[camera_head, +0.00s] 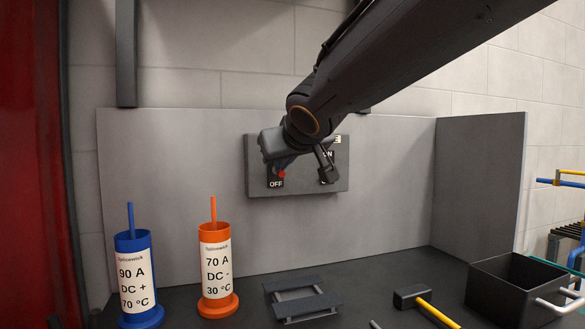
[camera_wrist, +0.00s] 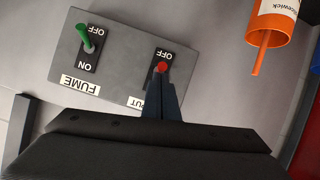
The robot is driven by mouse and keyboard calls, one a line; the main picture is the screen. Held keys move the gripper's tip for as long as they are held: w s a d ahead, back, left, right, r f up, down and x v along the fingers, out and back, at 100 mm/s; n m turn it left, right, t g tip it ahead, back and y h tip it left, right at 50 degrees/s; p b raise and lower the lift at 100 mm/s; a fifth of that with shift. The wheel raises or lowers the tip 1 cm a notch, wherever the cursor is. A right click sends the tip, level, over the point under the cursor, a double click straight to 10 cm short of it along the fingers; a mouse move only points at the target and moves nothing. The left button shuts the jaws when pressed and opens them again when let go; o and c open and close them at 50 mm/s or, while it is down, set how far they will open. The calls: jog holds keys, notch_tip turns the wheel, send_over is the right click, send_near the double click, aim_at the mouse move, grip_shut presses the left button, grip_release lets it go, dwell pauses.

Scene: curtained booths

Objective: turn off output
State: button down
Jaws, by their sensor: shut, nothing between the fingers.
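A grey control box (camera_head: 313,186) with two switches is mounted on the grey back panel. In the wrist view the box (camera_wrist: 125,92) appears upside down. Its red-tipped output switch (camera_wrist: 161,67) shows beside an OFF label, with "PUT" partly readable below it. The red tip also shows in the head view (camera_head: 282,174), just above the OFF label. My gripper (camera_wrist: 165,94) is shut and empty, with its fingertips right at the red switch. They hide its lower part and its other label; contact cannot be told. The green fume switch (camera_wrist: 83,35) leans toward its OFF label.
A blue rod holder (camera_head: 138,310) and an orange one (camera_head: 216,305) stand on the dark bench below the box. A small rack (camera_head: 302,303), a yellow-handled hammer (camera_head: 412,298) and a dark bin (camera_head: 500,300) are to the right. A grey side panel (camera_head: 480,190) closes the right.

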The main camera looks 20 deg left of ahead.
jog(key=shift+f+b, duration=0.4)
jog(key=shift+b, duration=0.5)
jog(key=shift+s+f+b, duration=0.15)
jog(key=shift+f+b, duration=0.1)
jog(key=shift+b, duration=0.4)
jog(key=shift+d+r, duration=0.1)
jog(key=shift+r, duration=0.1)
jog(key=shift+p, duration=0.35)
jog(key=shift+r+p, duration=0.75)
